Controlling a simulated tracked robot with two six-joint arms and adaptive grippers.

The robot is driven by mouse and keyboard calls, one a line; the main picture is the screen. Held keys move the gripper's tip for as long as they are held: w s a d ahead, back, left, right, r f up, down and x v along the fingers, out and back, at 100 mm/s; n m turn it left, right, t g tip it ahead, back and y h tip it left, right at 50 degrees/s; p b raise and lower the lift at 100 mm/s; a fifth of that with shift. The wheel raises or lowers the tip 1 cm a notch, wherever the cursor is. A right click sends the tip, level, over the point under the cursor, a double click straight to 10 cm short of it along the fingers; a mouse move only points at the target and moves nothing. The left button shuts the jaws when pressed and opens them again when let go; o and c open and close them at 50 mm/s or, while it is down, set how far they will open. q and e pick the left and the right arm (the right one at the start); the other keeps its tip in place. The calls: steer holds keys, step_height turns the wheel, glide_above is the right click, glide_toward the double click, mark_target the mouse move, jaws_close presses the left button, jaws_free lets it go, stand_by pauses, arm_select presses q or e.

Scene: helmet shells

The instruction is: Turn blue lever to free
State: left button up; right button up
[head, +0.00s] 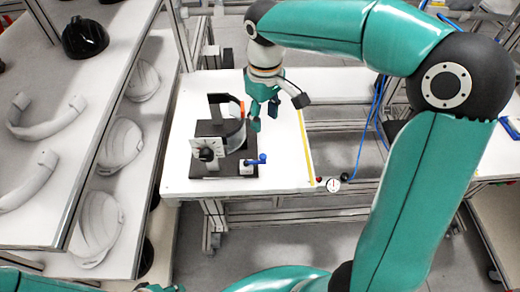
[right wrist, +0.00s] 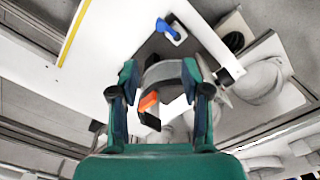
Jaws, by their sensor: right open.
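The blue lever (head: 256,160) sits on a small white block at the right front corner of a black-based fixture (head: 222,171) on the white table. It also shows in the right wrist view (right wrist: 167,28), beyond the fingertips. My right gripper (head: 264,116) points down behind and above the lever, apart from it. Its two fingers (right wrist: 160,70) are spread and empty. A grey curved band with an orange piece (right wrist: 148,102) shows between the fingers in the right wrist view; whether they touch it I cannot tell.
The fixture carries a white dial plate with a black knob (head: 206,154) and a tall black bracket. Shelves (head: 70,190) with helmet shells stand at the left. A round gauge (head: 333,185) is at the table's front edge. The table right of the lever is clear.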

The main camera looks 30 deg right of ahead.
mark_target(262, 156)
step_height(262, 156, down, 15)
steer(key=shift+p, duration=0.5)
steer(key=shift+w+a, duration=0.1)
jaws_close()
